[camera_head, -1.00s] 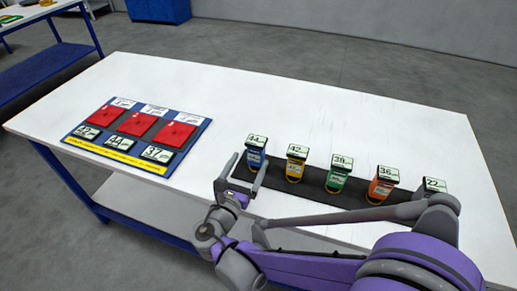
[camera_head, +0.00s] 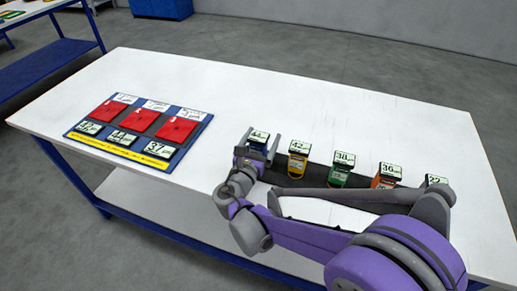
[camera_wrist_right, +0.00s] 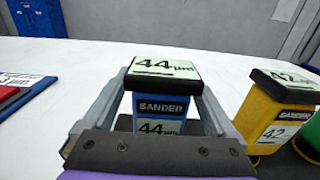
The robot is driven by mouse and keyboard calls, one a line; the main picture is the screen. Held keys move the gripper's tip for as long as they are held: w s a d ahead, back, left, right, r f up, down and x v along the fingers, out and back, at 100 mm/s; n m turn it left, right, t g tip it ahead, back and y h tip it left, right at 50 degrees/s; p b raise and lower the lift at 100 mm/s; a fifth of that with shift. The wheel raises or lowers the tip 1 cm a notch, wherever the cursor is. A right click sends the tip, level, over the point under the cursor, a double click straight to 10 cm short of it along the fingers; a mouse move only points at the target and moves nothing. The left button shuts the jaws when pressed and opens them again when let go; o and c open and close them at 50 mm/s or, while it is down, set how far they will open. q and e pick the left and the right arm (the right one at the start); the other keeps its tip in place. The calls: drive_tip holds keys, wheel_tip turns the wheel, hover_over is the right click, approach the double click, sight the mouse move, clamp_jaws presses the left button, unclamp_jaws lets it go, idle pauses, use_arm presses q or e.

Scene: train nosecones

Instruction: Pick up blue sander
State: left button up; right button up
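The blue sander (camera_head: 258,144) stands upright at the left end of a dark strip on the white table, with a label reading 44 on top. In the right wrist view the blue sander (camera_wrist_right: 160,108) is centred and its front reads SANDER and 44. My right gripper (camera_head: 259,142) is open, with one finger on each side of the blue sander. In the right wrist view its fingers (camera_wrist_right: 163,92) flank the sander with small gaps visible. My left gripper is not in view.
To the right stand a yellow sander (camera_head: 297,160), a green sander (camera_head: 341,172), an orange sander (camera_head: 385,178) and one labelled 32 (camera_head: 436,181). A blue board (camera_head: 196,133) with red pads lies at left. The table (camera_head: 300,92) behind is clear.

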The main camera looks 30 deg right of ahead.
clamp_jaws()
idle(0.4)
wheel_tip(320, 180, up, 10)
drive_tip(key=p, duration=0.2)
idle(0.3)
